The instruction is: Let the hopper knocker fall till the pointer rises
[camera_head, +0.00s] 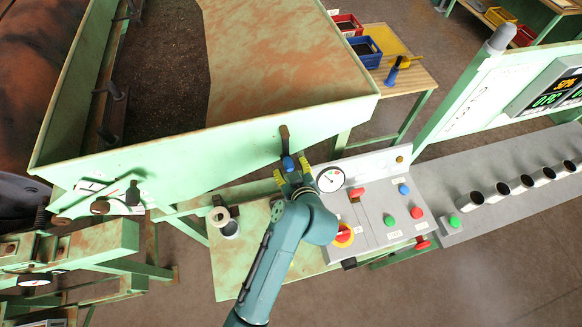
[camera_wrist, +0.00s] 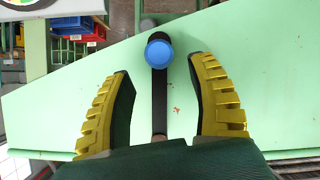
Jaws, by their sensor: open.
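The hopper (camera_head: 180,150) is a green, rust-stained box with dark material inside. Its knocker (camera_head: 285,138) is a dark bar hanging on the front wall, with a blue ball-shaped knob (camera_head: 288,163) at its lower end. In the wrist view the blue knob (camera_wrist: 159,54) and the dark knocker bar (camera_wrist: 159,95) lie between my yellow-padded fingers. My gripper (camera_head: 291,176) is open around the bar, with clear gaps on both sides in the wrist view. The round white gauge (camera_head: 330,179) stands right of my gripper; its pointer is too small to read surely.
A grey control panel (camera_head: 375,225) with coloured buttons and a red-yellow switch stands close right of my arm. A small can (camera_head: 230,229) stands on the green table left of it. Blue (camera_head: 366,52) and red bins stand behind the hopper. Several metal cups (camera_head: 521,183) line the right bench.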

